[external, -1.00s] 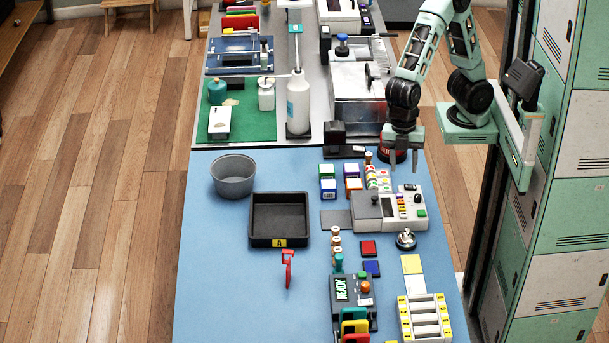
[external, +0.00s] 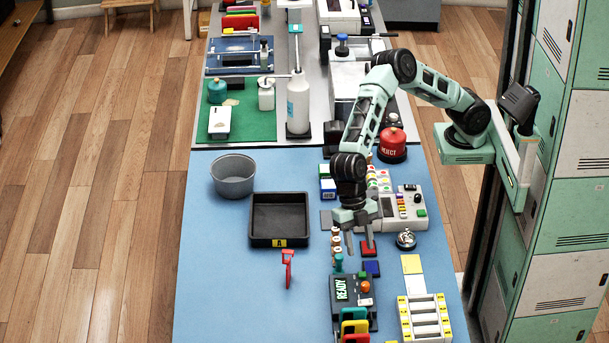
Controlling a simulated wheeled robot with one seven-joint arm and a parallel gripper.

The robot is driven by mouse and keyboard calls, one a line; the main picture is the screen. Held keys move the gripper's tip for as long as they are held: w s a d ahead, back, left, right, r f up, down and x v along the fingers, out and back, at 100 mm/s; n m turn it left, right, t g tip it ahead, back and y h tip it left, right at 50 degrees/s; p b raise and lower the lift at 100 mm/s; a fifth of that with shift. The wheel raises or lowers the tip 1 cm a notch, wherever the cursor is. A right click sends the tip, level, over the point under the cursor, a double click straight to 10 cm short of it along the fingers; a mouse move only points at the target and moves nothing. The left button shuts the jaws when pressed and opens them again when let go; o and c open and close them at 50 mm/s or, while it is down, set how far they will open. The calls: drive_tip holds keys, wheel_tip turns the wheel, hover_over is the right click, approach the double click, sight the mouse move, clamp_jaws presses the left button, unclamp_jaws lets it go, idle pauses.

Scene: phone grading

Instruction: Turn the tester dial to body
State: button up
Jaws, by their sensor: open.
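A dark device with a lit READY screen (external: 341,288) stands at the front of the blue table, with a round orange knob (external: 365,286) on its top. A pale grey device (external: 404,207) with coloured buttons and a dark knob stands farther back. I cannot tell which of them carries the tester dial; any "body" marking is too small to read. My gripper (external: 359,250) is open and empty, pointing down in front of the grey device and behind the READY device. Its fingers are near a red square block (external: 368,246). My arm hides part of the grey device.
Wooden-topped stamps (external: 336,241) stand left of my gripper, and a blue block (external: 372,268) lies in front. A silver bell (external: 406,239) is to the right. A black tray (external: 280,219) and grey bowl (external: 233,176) stand left. The front-left table is clear.

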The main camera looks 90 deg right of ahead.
sight(365, 283)
drive_tip(key=p+x, duration=0.1)
drive_tip(key=x, duration=1)
drive_tip(key=shift+f, duration=0.1)
drive_tip(key=shift+c, duration=0.2)
clamp_jaws()
